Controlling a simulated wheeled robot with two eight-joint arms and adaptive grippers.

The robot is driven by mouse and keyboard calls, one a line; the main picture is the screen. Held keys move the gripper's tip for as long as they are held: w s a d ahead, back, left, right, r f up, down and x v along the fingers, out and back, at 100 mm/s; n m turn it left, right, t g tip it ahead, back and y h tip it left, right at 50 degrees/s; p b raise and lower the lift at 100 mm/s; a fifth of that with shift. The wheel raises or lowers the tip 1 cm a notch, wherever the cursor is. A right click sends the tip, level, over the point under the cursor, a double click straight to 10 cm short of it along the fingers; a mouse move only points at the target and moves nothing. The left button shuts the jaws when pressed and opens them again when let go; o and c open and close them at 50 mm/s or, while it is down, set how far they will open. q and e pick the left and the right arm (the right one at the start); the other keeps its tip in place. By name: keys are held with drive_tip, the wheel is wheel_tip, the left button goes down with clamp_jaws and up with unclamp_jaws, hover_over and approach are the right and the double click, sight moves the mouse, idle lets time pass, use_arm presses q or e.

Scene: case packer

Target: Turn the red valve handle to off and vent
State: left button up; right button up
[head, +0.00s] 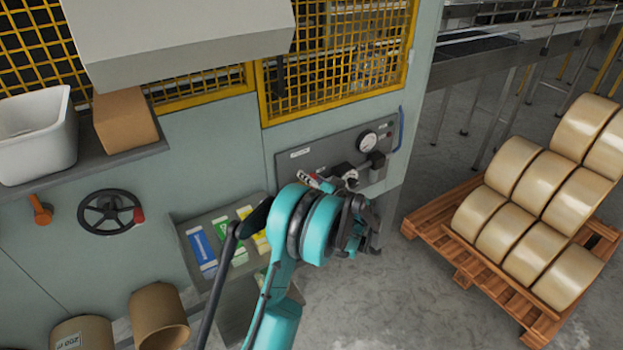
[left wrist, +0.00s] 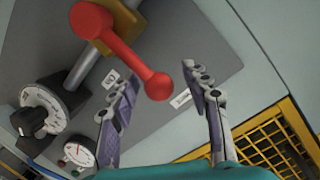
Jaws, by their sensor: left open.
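The red valve handle (left wrist: 128,55) shows in the left wrist view as a bar with round ends. It sits on a brass fitting (left wrist: 110,22) at the end of a metal pipe. In the head view only a small red part (head: 313,181) shows beside my wrist; the rest is hidden. My left gripper (head: 357,225) is at the grey panel (head: 292,168). In the left wrist view its two fingers (left wrist: 162,75) are open, with the handle's lower round end between or just beyond their tips. Contact cannot be told. My right gripper is not in view.
A pressure gauge (head: 368,141) is on the panel, with a dial and black knob (left wrist: 32,120) near the pipe. A shelf of coloured cartons (head: 202,250) and a black handwheel (head: 108,212) are to the left. A pallet (head: 470,262) of rolls stands right, with open floor before it.

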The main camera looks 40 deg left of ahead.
use_arm(q)
drive_tip(key=v, duration=1.2)
drive_tip(key=shift+r, duration=0.1)
drive_tip(key=s+d+m+h, duration=0.3)
drive_tip(key=s+d+h, duration=0.4)
drive_tip(key=s, duration=0.6)
drive_tip(key=s+d+m+t+h, duration=0.1)
drive_tip(key=s+d+m+h, duration=0.2)
drive_tip(key=s+d+h, duration=0.4)
drive_tip(key=s+d, duration=0.5)
drive_tip(key=s, duration=0.1)
drive_tip(key=shift+d+m+h, duration=0.2)
drive_tip(key=shift+m+h, duration=0.1)
drive_tip(key=shift+m, duration=0.1)
